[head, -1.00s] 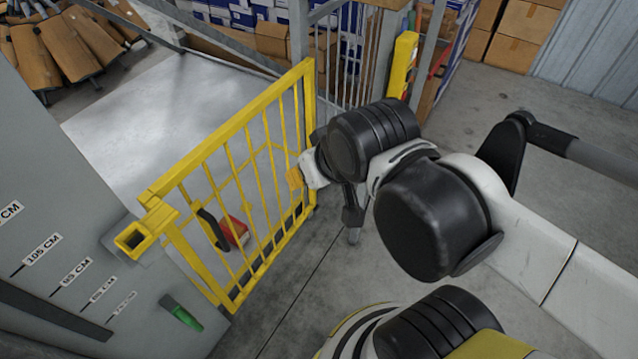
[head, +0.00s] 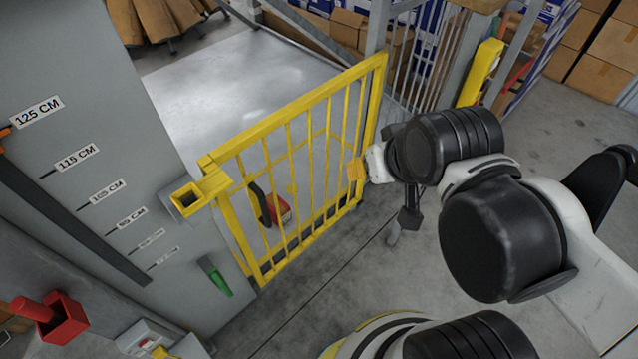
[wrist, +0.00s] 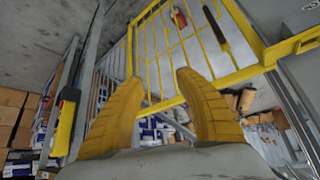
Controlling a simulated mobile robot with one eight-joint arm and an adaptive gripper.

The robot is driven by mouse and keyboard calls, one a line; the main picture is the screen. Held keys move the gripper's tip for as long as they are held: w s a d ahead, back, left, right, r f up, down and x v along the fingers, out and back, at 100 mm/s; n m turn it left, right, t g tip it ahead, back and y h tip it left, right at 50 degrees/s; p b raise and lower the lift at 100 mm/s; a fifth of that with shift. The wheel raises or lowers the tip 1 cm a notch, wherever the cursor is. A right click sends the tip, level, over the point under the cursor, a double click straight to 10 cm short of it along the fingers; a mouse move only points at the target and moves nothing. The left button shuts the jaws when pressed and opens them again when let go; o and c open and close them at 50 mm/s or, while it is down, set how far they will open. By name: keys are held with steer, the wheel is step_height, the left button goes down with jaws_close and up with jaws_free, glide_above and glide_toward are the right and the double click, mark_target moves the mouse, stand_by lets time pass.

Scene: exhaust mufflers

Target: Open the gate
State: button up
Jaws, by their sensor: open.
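The yellow barred gate (head: 262,128) stands across the middle of the head view, between a grey panel on the left and a grey post on the right. A yellow square bracket (head: 187,199) sits at its left end. A black handle (head: 260,205) shows on its left part. My gripper (head: 355,170) has yellow fingertips and is beside the gate's right part; I cannot tell whether it touches. In the wrist view, my gripper (wrist: 160,75) has its fingers spread with nothing between them, and the gate's bars (wrist: 155,50) show beyond them.
The grey panel (head: 120,130) carries height marks and a green handle (head: 217,279). A red item (head: 280,208) shows through the bars. A yellow unit (head: 482,72) stands right of the gate, with cardboard boxes (head: 595,50) behind. The floor in front is partly free.

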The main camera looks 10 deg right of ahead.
steer(key=w+a+f+n+g+y+b, duration=0.1)
steer(key=w+a+f+n+g+b, duration=0.15)
steer(key=w+a+f, duration=0.65)
steer(key=n+b, duration=0.1)
steer(key=b, duration=0.2)
glide_toward(265, 205)
steer(key=f, duration=0.1)
steer(key=shift+g, duration=0.25)
steer(key=b+x, duration=0.1)
steer(key=x, duration=0.3)
steer(key=b+x, duration=0.2)
steer(key=x, duration=0.1)
steer(key=b+x, duration=0.2)
steer(key=x, duration=0.2)
steer(key=shift+w+a+f, duration=0.1)
steer(key=shift+w+a, duration=0.05)
steer(key=shift+w, duration=0.3)
steer(key=shift+c, duration=0.5)
jaws_close()
